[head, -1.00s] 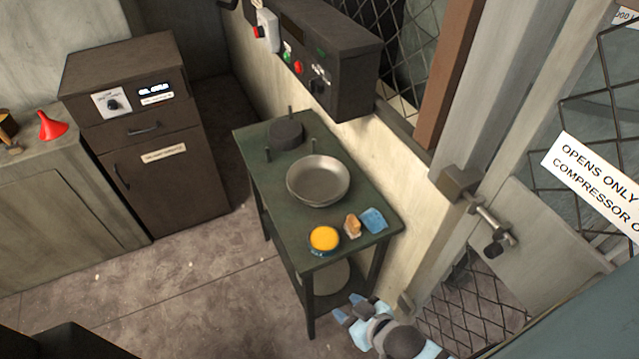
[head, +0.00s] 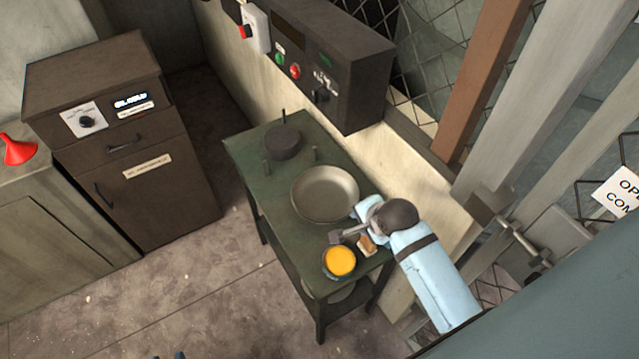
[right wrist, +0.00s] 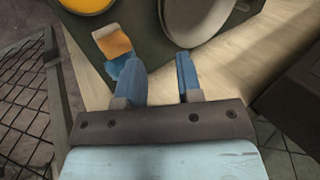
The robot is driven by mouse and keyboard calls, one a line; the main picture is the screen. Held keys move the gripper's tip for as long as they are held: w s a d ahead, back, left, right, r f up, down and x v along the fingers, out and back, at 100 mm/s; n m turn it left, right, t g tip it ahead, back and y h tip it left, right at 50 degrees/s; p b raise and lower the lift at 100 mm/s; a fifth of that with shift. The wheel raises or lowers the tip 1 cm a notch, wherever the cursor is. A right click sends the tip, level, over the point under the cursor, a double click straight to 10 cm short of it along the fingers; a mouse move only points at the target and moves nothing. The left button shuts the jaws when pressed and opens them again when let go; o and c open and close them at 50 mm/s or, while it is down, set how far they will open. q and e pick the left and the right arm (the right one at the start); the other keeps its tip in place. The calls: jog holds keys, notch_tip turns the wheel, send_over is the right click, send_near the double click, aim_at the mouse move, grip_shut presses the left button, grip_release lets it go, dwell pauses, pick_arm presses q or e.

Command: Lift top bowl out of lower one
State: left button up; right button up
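A metal bowl (head: 325,193) sits on the small green table (head: 245,150); it also shows in the right wrist view (right wrist: 196,22). I see one bowl shape and cannot make out a separate lower bowl beneath it. My right gripper (head: 350,222) is over the table by the bowl's near right rim. In the right wrist view my right gripper (right wrist: 158,72) has its two blue fingers apart, with nothing between them, short of the bowl. Small dark tips at the bottom edge of the head view may be my left gripper (head: 169,356); its state is unclear.
A round dish of yellow stuff (head: 340,261) and an orange-and-cream block (head: 367,245) lie at the table's near end. A dark round weight (head: 283,142) and short pegs stand at the far end. A control box (head: 335,70) overhangs behind.

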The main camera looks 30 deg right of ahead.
jog(key=shift+m, duration=0.7)
jog(key=x, duration=0.4)
jog(key=p+x, duration=0.1)
jog(key=x, duration=0.3)
jog(key=w+x, duration=0.1)
jog(key=x, duration=0.3)
jog(key=shift+w+d+p, duration=0.3)
jog(key=shift+d+p, duration=0.05)
jog(key=shift+w+f, duration=0.15)
jog(key=shift+f, duration=0.15)
jog(key=shift+c, duration=0.2)
grip_shut()
pick_arm(q)
jog(key=shift+s+r+n, duration=0.25)
jog(key=shift+n, duration=0.05)
